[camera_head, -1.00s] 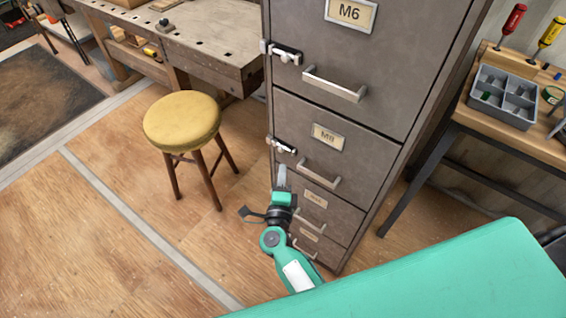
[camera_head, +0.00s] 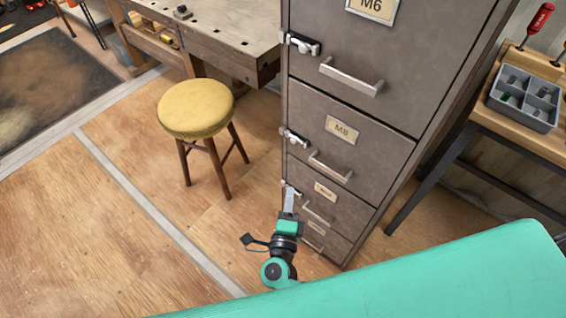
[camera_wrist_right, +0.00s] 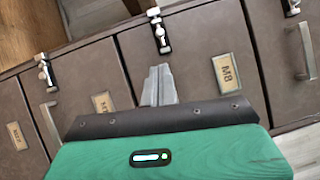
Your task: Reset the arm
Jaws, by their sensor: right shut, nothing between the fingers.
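My right gripper (camera_head: 289,199) is in front of the lower drawers of a grey filing cabinet (camera_head: 345,110) in the head view. Its fingers are together with nothing between them. In the right wrist view the shut fingers (camera_wrist_right: 158,86) point at the cabinet front, near the drawer labelled M8 (camera_wrist_right: 228,74). I cannot tell whether they touch it. All the cabinet drawers in view look shut. My left gripper is not in view.
A yellow stool (camera_head: 196,108) stands left of the cabinet, by a wooden workbench (camera_head: 222,42). At the right, a grey divided tray (camera_head: 528,98) and a red screwdriver (camera_head: 540,18) are on a wooden table (camera_head: 500,128).

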